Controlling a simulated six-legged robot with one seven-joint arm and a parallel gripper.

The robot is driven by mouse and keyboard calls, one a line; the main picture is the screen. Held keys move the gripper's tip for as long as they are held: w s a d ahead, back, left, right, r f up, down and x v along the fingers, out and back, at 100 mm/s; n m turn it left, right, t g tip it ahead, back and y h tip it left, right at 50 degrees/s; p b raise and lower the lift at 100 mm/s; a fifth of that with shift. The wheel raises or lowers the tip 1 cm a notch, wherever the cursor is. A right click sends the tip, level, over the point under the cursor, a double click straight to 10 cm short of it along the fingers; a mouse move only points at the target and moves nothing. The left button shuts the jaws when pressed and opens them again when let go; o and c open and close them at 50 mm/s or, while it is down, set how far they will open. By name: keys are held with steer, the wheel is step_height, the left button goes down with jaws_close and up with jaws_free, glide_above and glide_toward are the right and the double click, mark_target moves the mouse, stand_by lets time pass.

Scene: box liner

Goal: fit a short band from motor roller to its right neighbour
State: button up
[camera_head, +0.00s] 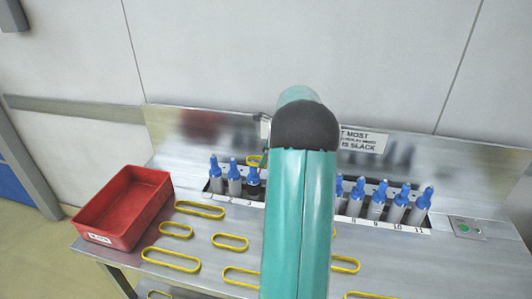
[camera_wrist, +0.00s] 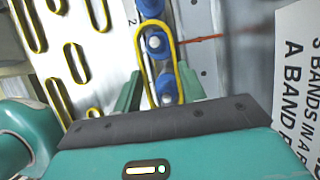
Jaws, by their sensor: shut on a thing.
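In the wrist view my gripper (camera_wrist: 160,74) is shut on a yellow band (camera_wrist: 177,62), with a teal finger on each side of it. The band's loop frames two blue-topped rollers (camera_wrist: 156,42); I cannot tell whether it sits around them or hovers above. In the head view the band (camera_head: 254,161) shows as a small yellow patch above the rollers near number 3. Grey rollers with blue tops (camera_head: 235,172) stand in a numbered row; my arm hides the middle ones. I cannot tell which roller is the motor roller.
Several yellow bands, long (camera_head: 171,259) and short (camera_head: 230,242), lie on the metal table (camera_head: 210,262) before the row. A red bin (camera_head: 124,205) stands at left. A green-button box (camera_head: 468,229) sits at right. A steel panel with a sign (camera_head: 363,139) rises behind.

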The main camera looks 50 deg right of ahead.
steer(key=shift+f, duration=1.9)
steer(key=o, duration=1)
steer(key=shift+o, duration=0.2)
steer(key=v, duration=1.4)
steer(key=shift+f, duration=0.1)
